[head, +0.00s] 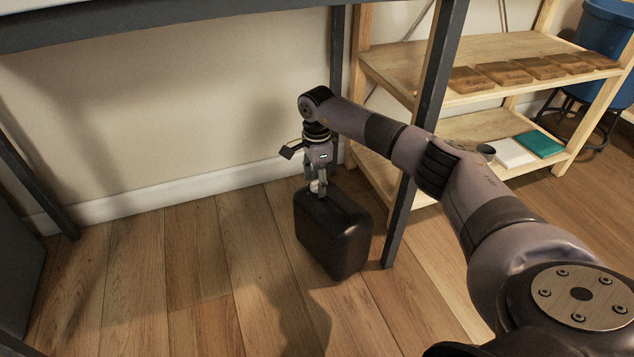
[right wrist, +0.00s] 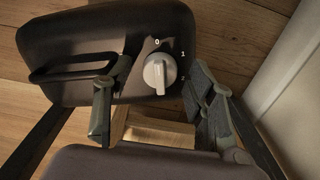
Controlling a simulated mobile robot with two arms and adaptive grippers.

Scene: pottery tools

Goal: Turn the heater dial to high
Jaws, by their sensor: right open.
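The heater (head: 335,235) is a dark, rounded box standing on the wooden floor under the table. In the right wrist view its dark top (right wrist: 80,40) shows a recessed handle and a light grey round dial (right wrist: 159,73). The dial's raised grip stands nearly upright in that view. My right gripper (head: 319,187) points down over the heater's top, open, with one finger on each side of the dial. I cannot tell whether the fingers touch it. My left gripper is out of view.
Dark table legs (head: 425,130) stand close to the heater and my right arm. A wooden shelf (head: 420,60) with several brown blocks is at the right. A blue bin (head: 603,30) stands behind it. The floor left of the heater is clear (head: 190,260).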

